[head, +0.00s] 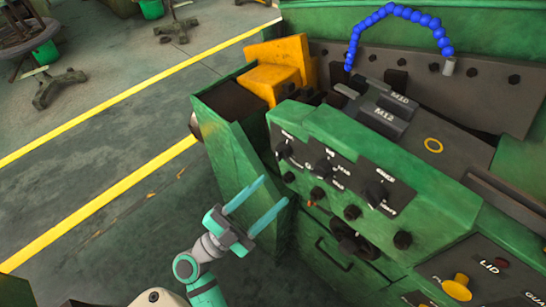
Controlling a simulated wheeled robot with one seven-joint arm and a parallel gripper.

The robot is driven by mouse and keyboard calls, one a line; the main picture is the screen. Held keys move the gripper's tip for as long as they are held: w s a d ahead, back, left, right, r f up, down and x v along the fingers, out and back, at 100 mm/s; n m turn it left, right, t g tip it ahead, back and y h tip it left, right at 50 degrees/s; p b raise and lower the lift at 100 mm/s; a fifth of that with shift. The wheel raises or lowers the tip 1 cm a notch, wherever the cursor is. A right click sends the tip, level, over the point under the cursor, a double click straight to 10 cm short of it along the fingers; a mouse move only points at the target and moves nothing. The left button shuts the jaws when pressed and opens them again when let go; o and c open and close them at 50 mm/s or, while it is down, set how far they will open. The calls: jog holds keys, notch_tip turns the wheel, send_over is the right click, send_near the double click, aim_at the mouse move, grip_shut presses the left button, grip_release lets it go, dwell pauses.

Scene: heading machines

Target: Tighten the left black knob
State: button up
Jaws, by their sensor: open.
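A lower row of small black knobs starts with one (289,177) below the left knob. Which knob way the left one is turned is too small to tell. My gripper (274,191) is open and empty, its two teal fingers pointing up and right, left of and below the knobs. It appears apart from them.
A dark handwheel (350,238) and a drawer handle sit low on the green front. A green bin (230,150) stands left of the panel, with a yellow block (278,68) behind. A blue hose (400,14) arches at the back.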

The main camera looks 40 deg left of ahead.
jog(key=g+y, duration=0.1)
send_near(282, 152)
jog(key=s+f, duration=0.2)
jog(key=a, duration=0.1)
jog(key=x, duration=1)
jog(key=shift+w+a+f+g, duration=0.15)
jog(key=shift+w+f+g, duration=0.1)
jog(key=shift+g, duration=0.15)
